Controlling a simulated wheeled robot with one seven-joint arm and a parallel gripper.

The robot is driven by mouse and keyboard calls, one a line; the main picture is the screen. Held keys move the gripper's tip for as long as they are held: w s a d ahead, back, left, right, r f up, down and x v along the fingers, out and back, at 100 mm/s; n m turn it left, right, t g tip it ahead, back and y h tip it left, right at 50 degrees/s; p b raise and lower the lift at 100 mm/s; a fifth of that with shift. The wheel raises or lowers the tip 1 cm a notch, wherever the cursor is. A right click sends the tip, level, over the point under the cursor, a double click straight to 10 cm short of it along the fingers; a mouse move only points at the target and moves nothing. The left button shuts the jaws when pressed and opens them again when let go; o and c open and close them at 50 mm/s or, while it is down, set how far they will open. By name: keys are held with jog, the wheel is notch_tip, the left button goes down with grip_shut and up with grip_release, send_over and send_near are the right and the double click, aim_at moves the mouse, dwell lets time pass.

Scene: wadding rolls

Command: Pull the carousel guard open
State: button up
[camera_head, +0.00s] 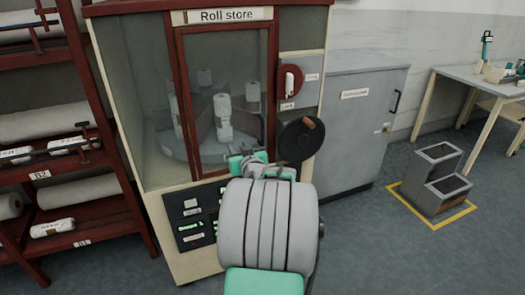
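The carousel guard (222,62) is a clear panel in a dark red frame on the front of the cabinet labelled "Roll store". It looks closed. Behind it, several white rolls stand on a round grey carousel (180,148). My gripper (270,166) is in front of the guard's lower right part. My arm's grey and green links hide much of it, so its fingers and any contact do not show clearly.
A black disc with an orange-brown knob (301,138) is right of my gripper. A dark button panel (196,214) is below the guard. A red rack (75,243) with rolls is left. A grey cabinet (350,130), grey step unit (437,178) and table (480,80) are right.

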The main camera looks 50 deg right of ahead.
aim_at(263, 135)
jog(key=s+d+m+h, duration=0.2)
jog(key=s+d+h, duration=0.1)
jog(key=s+d, duration=0.35)
jog(key=x, duration=0.8)
jog(key=shift+w+d, duration=0.15)
jog(key=shift+d, duration=0.2)
grip_shut()
dwell(0.4)
